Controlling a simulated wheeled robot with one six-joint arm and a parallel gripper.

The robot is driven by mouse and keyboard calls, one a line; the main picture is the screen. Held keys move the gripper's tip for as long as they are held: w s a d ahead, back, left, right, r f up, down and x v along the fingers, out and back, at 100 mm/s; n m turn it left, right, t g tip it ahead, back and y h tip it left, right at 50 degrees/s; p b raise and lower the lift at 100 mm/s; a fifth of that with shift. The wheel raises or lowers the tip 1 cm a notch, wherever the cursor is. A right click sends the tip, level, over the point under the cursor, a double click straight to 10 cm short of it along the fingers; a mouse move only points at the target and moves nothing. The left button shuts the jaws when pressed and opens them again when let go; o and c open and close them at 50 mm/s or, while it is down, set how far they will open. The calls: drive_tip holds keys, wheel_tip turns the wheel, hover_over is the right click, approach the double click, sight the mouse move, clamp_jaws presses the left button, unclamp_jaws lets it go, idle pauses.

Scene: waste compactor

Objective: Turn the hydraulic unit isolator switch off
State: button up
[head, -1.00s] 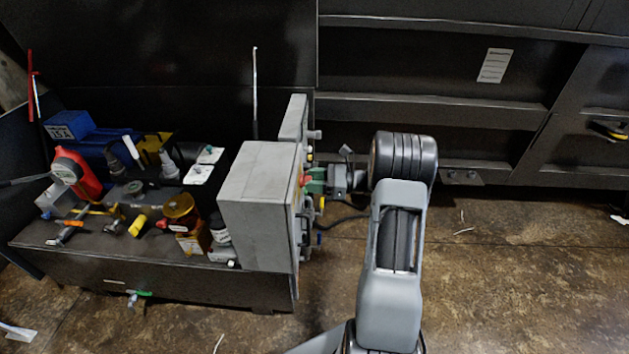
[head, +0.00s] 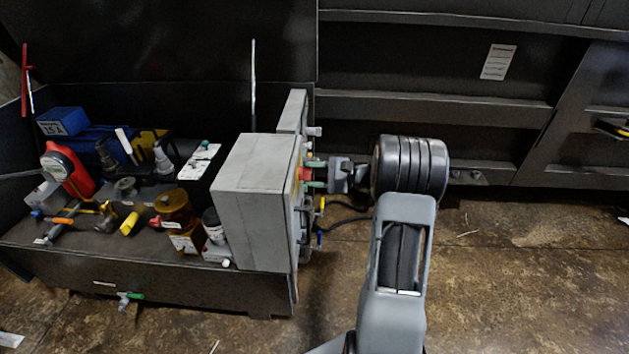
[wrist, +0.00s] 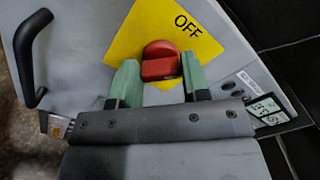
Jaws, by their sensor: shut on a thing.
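The isolator switch is a red knob (wrist: 160,62) on a yellow plate (wrist: 128,45) with the word OFF printed at its upper right in the wrist view. My gripper (wrist: 160,82) has its green fingers on either side of the knob and is shut on it. The contact faces are partly hidden. In the head view the red knob (head: 305,174) sits on the right face of the grey control box (head: 255,200). My gripper (head: 316,174) reaches it from the right, with one finger above the other.
A black handle (wrist: 32,60) stands out left of the plate. The dark tank top left of the box holds an orange-brown canister (head: 174,205), a red-and-white device (head: 66,168) and several tools. Open floor (head: 500,270) lies to the right.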

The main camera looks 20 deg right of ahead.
drive_tip(key=n+b, duration=0.8)
drive_tip(key=shift+s+a+f, duration=0.1)
drive_tip(key=shift+f, duration=0.25)
idle(0.4)
drive_tip(key=o, duration=0.9)
drive_tip(key=shift+r, duration=0.15)
drive_tip(key=p+v, duration=0.3)
drive_tip(key=v, duration=1.1)
